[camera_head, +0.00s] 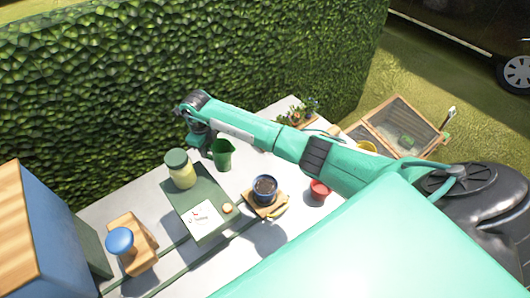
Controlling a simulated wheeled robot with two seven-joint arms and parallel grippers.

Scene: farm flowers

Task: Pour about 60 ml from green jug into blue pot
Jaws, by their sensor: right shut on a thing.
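The green jug (222,155) stands upright, or nearly so, toward the back of the white table. My right arm reaches across from the right, and my right gripper (207,147) is shut on the jug at its left side; the fingertips are small and partly hidden by the wrist. The blue pot (265,188), with dark soil inside, sits on a small wooden board to the right of and nearer than the jug. The jug is apart from the pot. My left gripper is not in view.
A jar with a green lid (180,168) stands on a dark green box (199,221) left of the pot. A red pot (319,189) lies right. A hedge (150,80) borders the back.

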